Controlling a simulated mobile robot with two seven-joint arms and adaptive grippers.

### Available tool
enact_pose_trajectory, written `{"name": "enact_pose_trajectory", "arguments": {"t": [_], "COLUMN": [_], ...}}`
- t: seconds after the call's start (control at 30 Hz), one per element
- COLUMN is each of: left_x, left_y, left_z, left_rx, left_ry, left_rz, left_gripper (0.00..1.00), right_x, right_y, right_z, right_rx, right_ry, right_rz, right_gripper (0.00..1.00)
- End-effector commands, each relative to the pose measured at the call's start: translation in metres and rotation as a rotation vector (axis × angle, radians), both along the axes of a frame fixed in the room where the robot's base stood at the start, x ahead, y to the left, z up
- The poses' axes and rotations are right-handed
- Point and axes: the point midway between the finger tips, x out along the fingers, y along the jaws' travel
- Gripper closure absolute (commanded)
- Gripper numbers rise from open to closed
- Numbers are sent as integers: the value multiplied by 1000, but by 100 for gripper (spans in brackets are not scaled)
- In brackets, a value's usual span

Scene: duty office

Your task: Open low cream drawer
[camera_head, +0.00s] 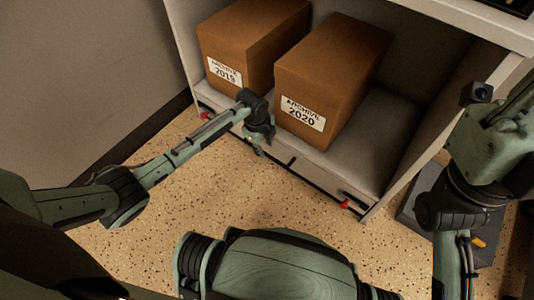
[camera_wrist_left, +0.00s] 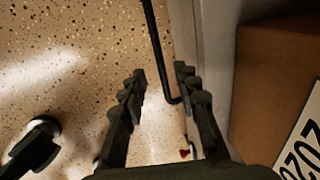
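The low cream drawer (camera_head: 372,190) is the bottom part of the shelf unit, below two brown boxes. I see no gap showing it pulled out. A dark bar handle (camera_head: 293,172) runs along its front and also shows in the left wrist view (camera_wrist_left: 158,45), where its end bends back to the front. My left gripper (camera_head: 257,150) is at the handle, pointing down. In the left wrist view its two fingers (camera_wrist_left: 160,73) are apart, with the bar appearing between them; contact is not visible. My right arm is at the right edge; its fingers cannot be made out.
A box marked 2019 (camera_head: 245,45) and a box marked 2020 (camera_head: 335,75) stand above the drawer. Red pieces (camera_head: 346,204) show near the front's ends. A grey wall (camera_head: 80,80) is at left. Speckled floor (camera_head: 225,195) before the drawer is clear.

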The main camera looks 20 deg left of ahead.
Motion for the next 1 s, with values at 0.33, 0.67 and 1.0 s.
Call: {"name": "enact_pose_trajectory", "arguments": {"t": [0.33, 0.67, 1.0], "left_x": [8, 8, 8], "left_y": [-3, -3, -3], "left_z": [-42, -43, -43], "left_rx": [0, 0, 0], "left_ry": [-2, -2, -2], "left_rz": [1, 1, 1], "left_gripper": [69, 74, 100], "right_x": [4, 4, 4], "right_y": [4, 4, 4], "right_z": [0, 2, 2], "right_rx": [-37, -39, -40], "right_ry": [-46, -49, -49], "right_rz": [2, 1, 0], "right_gripper": [100, 100, 100]}}
